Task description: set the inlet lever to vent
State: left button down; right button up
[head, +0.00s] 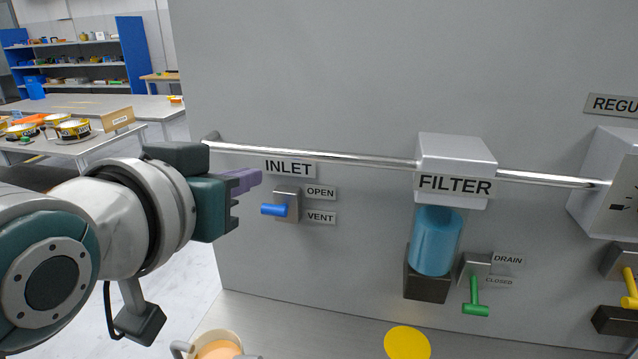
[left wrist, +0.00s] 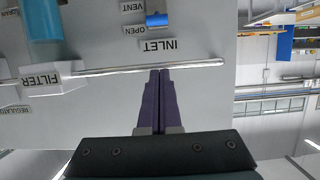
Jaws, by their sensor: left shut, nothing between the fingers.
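The inlet lever (head: 273,210) is a short blue handle on a grey plate (head: 287,196) on the panel. It points left in the head view, with the OPEN label (head: 320,192) at the upper right and the VENT label (head: 320,217) at the lower right. The left wrist view shows the blue lever (left wrist: 157,20) upside down near the top edge. My left gripper (head: 259,176) is shut and empty, its purple fingers above and left of the lever and apart from it in the head view. The fingers (left wrist: 160,72) also show together in the left wrist view. My right gripper is out of view.
A metal pipe (head: 320,153) runs above the lever to the FILTER housing (head: 455,155). A blue filter bowl (head: 436,240) and a green drain lever (head: 475,296) are to the right. A cup (head: 217,345) and a yellow disc (head: 407,343) are below on the counter.

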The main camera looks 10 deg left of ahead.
pick_arm(q)
send_over(272, 207)
jog(key=w, duration=0.2)
notch_tip(272, 207, down, 3)
jog(key=shift+d+f+b, duration=0.1)
jog(key=shift+b, duration=0.2)
jog(key=shift+s+f+p, duration=0.4)
jog(key=shift+s+f, duration=0.6)
jog(key=shift+f, duration=0.05)
jog(key=shift+s+f, duration=0.35)
jog(key=shift+f, duration=0.15)
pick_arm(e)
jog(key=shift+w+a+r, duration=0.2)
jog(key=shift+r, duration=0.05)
